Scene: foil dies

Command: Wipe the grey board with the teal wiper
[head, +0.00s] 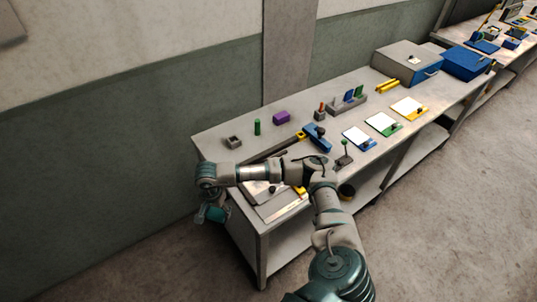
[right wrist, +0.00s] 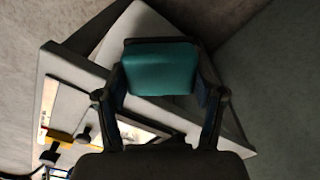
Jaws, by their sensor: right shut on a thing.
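My right gripper (head: 212,214) hangs just beyond the left end of the bench, past its edge. It is shut on the teal wiper (right wrist: 160,68), whose teal block shows between the two fingers in the right wrist view. In the head view the wiper is small and mostly covered by the gripper. A grey board (head: 280,210) lies flat on the near left end of the bench, partly hidden under my right arm. The wiper is apart from the board, to its left. My left gripper is not in view.
The bench (head: 213,146) holds a green cylinder (head: 257,127), a purple block (head: 281,117) and a blue tool (head: 317,138) behind my arm. Several coloured boards with white sheets lie farther right. A grey box (head: 405,64) stands at the far end. A wall runs behind.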

